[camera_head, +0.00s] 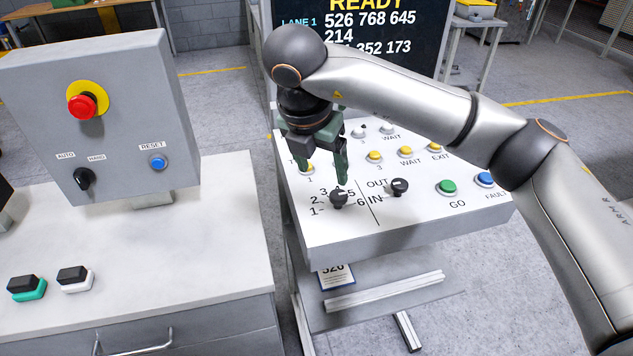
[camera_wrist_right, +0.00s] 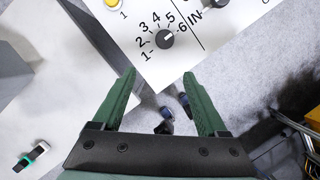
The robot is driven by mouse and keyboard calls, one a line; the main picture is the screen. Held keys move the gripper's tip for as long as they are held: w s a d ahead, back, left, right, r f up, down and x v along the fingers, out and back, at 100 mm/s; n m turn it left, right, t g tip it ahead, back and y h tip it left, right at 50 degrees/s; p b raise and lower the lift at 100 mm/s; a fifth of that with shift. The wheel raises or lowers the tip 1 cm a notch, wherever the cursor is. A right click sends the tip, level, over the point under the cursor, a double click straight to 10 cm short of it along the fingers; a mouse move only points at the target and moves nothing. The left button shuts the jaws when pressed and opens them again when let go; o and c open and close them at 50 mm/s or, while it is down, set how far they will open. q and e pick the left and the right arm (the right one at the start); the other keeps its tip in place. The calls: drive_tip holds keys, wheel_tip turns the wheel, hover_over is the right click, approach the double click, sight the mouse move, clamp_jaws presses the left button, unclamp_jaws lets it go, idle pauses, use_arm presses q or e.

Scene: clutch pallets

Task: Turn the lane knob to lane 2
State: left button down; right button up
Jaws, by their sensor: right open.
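The lane knob (camera_head: 338,198) is a small black dial on the sloped white panel, ringed by the numbers 1 to 6. It also shows in the right wrist view (camera_wrist_right: 166,39), just beyond my fingertips; I cannot surely read which number it points at. My right gripper (camera_head: 325,172) has green fingers pointing down above the panel near the knob. In the right wrist view its fingers (camera_wrist_right: 159,75) are spread apart with nothing between them, and they do not enclose the knob. My left gripper is not in view.
A second black knob (camera_head: 399,187) marked OUT and IN sits right of the lane knob. Green GO (camera_head: 447,187) and blue FAULT (camera_head: 485,179) buttons are farther right, with yellow buttons (camera_head: 375,157) behind. A grey control box (camera_head: 125,120) stands on the left bench (camera_head: 190,270).

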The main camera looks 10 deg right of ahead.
drive_tip(key=r, duration=0.1)
approach(338, 195)
drive_tip(key=f, duration=0.2)
drive_tip(key=shift+m+h, duration=0.3)
drive_tip(key=shift+h, duration=0.1)
drive_tip(key=x, duration=0.2)
drive_tip(key=p+x, duration=0.1)
drive_tip(key=x, duration=0.2)
drive_tip(key=shift+w, duration=0.25)
drive_tip(key=shift+x, duration=0.75)
drive_tip(key=shift+c, duration=0.3)
clamp_jaws()
